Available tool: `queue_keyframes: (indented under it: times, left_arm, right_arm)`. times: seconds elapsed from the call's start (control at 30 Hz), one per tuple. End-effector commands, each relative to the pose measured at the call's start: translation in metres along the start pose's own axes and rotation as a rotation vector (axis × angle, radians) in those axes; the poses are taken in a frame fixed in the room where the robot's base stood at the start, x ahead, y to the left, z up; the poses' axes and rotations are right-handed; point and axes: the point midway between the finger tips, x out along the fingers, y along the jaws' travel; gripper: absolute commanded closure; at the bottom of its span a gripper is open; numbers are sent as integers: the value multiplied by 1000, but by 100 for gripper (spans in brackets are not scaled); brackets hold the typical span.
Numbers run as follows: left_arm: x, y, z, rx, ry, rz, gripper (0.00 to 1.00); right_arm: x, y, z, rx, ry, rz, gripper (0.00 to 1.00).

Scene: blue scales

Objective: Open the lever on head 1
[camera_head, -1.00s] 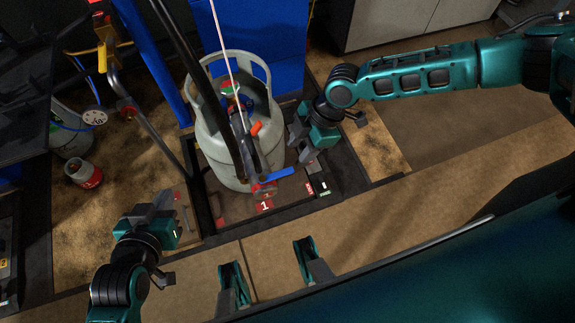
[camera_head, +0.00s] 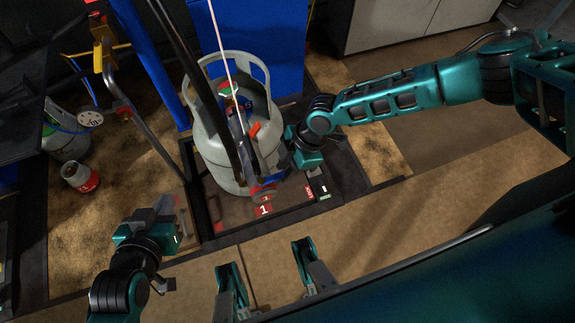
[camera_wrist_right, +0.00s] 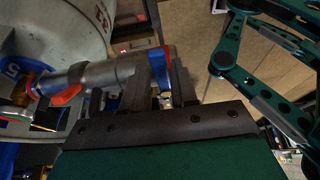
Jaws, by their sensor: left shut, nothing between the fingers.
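Head 1 (camera_head: 264,193) hangs on a hose and sits against the grey gas cylinder (camera_head: 222,172), above a red label marked 1. My right gripper (camera_head: 286,164) is beside the head, on the cylinder's right side. My left gripper (camera_head: 163,208) is shut and empty, low at the left.
The cylinder stands on a dark-framed scale (camera_head: 222,226). A blue post (camera_head: 145,60) and a metal handle bar (camera_head: 150,135) rise at its left. Other cylinders, including a small red one (camera_head: 80,177), stand at far left. The floor at right is clear.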

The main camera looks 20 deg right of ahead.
Motion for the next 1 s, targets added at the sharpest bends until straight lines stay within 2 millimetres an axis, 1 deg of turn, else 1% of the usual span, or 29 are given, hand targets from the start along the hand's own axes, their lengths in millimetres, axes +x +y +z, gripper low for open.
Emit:
queue_keyframes:
  times: [0.03,0.27,0.77,0.87,1.0]
  left_arm:
    - [0,0,0,-2,0,0,100]
    - [0,1,0,-5,0,0,100]
    - [0,0,0,-1,-1,0,100]
    - [-3,0,-3,2,-1,0,100]
    - [-9,-1,-12,5,-3,-1,100]
  right_arm:
    - [0,0,0,0,0,0,77]
    - [0,0,0,0,0,0,99]
    - [-1,0,0,3,0,1,100]
    - [-2,-1,-1,15,0,6,100]
    - [-4,-5,-2,56,0,21,100]
